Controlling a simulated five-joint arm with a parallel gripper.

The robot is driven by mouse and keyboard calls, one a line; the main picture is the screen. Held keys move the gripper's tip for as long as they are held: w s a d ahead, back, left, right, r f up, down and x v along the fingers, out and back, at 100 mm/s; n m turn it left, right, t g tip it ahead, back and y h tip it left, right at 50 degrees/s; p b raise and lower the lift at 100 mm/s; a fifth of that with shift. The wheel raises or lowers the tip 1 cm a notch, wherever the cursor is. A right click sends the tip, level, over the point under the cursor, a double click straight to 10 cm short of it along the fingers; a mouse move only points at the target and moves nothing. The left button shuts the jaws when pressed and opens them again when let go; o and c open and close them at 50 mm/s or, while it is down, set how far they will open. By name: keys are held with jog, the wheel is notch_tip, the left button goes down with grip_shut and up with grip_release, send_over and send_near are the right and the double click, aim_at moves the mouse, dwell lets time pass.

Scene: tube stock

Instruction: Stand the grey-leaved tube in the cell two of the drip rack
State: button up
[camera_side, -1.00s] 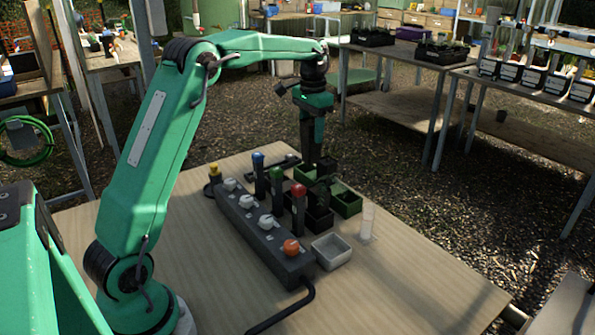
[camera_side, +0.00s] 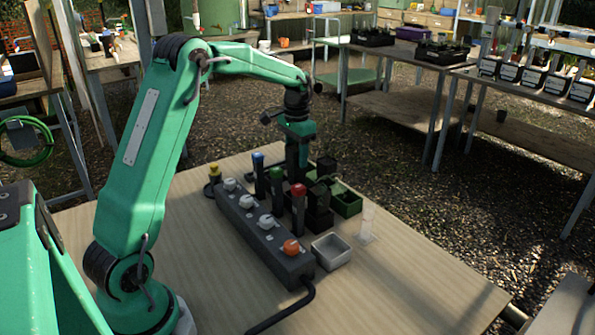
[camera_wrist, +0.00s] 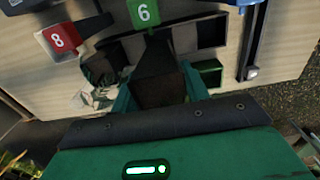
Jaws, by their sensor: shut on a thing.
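My gripper (camera_wrist: 158,98) is shut on a dark, square, tapered tube (camera_wrist: 160,70) in the wrist view. Whether grey leaves grow from it I cannot tell. In the side view my gripper (camera_side: 297,165) hangs behind the coloured posts, and the held tube is hard to make out there. Dark cells (camera_wrist: 195,38) show beyond the held tube in the wrist view; they may belong to the drip rack, but cell two cannot be picked out. Pale grey, leaf-like shapes (camera_wrist: 98,72) show left of the held tube.
Blue (camera_side: 258,160), green (camera_side: 277,174) and red-topped (camera_side: 298,192) posts stand between the grey knobbed block (camera_side: 262,230) and the dark pots (camera_side: 319,200). A green tray (camera_side: 347,203), white tray (camera_side: 331,250) and clear cylinder (camera_side: 367,222) stand rightward. The right front tabletop is bare.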

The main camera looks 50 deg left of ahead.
aim_at(297, 177)
jog(key=shift+f, duration=0.4)
jog(key=shift+f, duration=3.15)
jog(key=shift+f, duration=0.45)
jog(key=o, duration=1.1)
jog(key=shift+o, duration=0.2)
jog(key=shift+r, duration=0.1)
jog(key=shift+r, duration=3.8)
